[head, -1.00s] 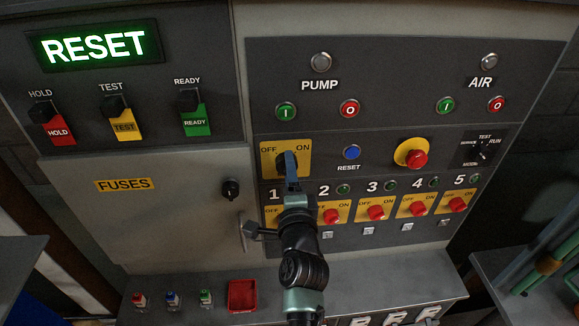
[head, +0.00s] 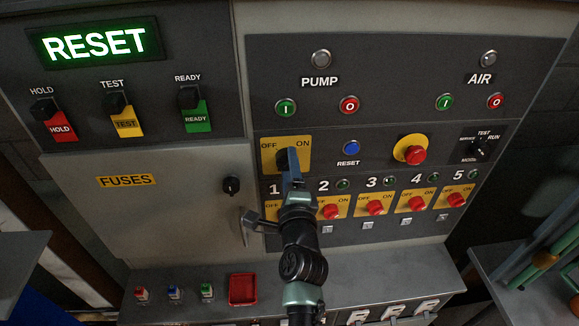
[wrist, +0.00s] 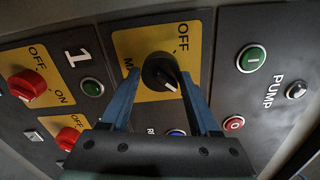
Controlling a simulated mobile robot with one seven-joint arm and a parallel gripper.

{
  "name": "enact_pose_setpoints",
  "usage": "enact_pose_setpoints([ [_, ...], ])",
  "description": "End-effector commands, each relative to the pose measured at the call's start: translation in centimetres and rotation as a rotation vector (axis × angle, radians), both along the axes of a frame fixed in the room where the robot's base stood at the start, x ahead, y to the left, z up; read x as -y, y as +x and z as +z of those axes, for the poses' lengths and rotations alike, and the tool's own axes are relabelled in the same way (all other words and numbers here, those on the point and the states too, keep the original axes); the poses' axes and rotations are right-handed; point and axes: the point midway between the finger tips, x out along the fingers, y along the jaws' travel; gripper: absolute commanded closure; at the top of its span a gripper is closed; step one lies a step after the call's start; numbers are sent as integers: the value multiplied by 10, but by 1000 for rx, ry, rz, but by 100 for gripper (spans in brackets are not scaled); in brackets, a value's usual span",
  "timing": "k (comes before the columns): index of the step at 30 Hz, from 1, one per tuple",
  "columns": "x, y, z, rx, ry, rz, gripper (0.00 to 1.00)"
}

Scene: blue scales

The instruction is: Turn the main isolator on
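The main isolator is a black rotary knob (wrist: 160,75) on a yellow plate (head: 270,163) marked OFF and ON. In the wrist view its white mark points down and right, away from the word OFF; a finger hides the ON word there. My gripper (wrist: 160,82) has blue fingers, one on each side of the knob in the picture, with the tips spread apart. I cannot tell whether they touch it. In the head view my gripper (head: 289,165) covers the lower part of the plate and most of the knob.
A blue RESET button (head: 351,147) and a yellow-ringed red emergency button (head: 414,154) sit to the right. Red OFF/ON switches (head: 375,207) run along the row below. Green (head: 286,107) and red (head: 349,105) PUMP buttons are above. A door handle (head: 246,222) is left of my arm.

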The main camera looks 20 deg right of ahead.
Motion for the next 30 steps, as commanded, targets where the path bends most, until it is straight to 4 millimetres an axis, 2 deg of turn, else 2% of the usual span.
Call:
enact_pose_setpoints([
  [1,0,0,-1,-1,-1,0,27],
  [3,0,0,-1,-1,-1,0,14],
  [4,0,0,0,-1,-2,0,11],
  [16,-2,-6,1,-1,-5,0,11],
  [20,-7,-21,1,-5,-6,2,11],
  [30,-22,-78,5,-7,-7,2,11],
])
